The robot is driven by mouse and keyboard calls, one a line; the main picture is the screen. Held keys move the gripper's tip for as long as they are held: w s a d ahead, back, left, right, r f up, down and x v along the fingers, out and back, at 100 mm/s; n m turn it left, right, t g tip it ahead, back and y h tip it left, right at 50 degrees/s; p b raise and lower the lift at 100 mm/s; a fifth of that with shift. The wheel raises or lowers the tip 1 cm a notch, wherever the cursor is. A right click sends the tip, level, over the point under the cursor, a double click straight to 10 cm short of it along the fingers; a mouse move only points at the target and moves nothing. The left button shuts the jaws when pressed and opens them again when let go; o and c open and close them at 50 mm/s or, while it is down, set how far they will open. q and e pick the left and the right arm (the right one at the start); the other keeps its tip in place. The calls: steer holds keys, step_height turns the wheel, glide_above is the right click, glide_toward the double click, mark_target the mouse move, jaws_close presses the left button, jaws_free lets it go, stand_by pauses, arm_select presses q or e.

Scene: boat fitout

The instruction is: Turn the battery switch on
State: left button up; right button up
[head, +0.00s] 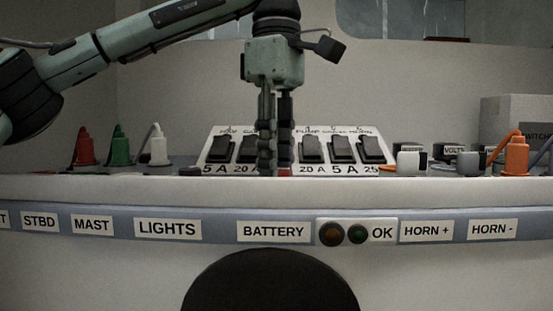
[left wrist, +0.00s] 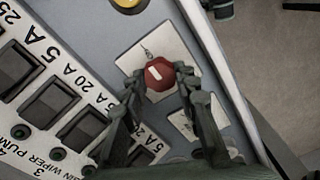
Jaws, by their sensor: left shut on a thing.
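The battery switch is a red round knob (left wrist: 160,73) with a white bar mark, on a white plate (left wrist: 143,52) in the left wrist view. My left gripper (left wrist: 162,80) has one finger on each side of the knob and is shut on it. In the head view my left gripper (head: 275,165) points straight down behind the console's front edge, above the BATTERY label (head: 273,231). Only a sliver of red (head: 285,171) shows there beside the fingertips; the rest of the knob is hidden. My right gripper is not in view.
A sloped breaker panel (head: 342,149) with several black rocker switches stands right behind the gripper. Red (head: 85,148), green (head: 120,146) and white (head: 158,146) plugs are at left, an orange plug (head: 516,154) at right. A grey box (head: 512,112) stands at back right.

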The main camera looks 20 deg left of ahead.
arm_select(q)
steer(key=o, duration=1.2)
steer(key=shift+c, duration=0.2)
step_height(320, 180, up, 12)
stand_by(0.3)
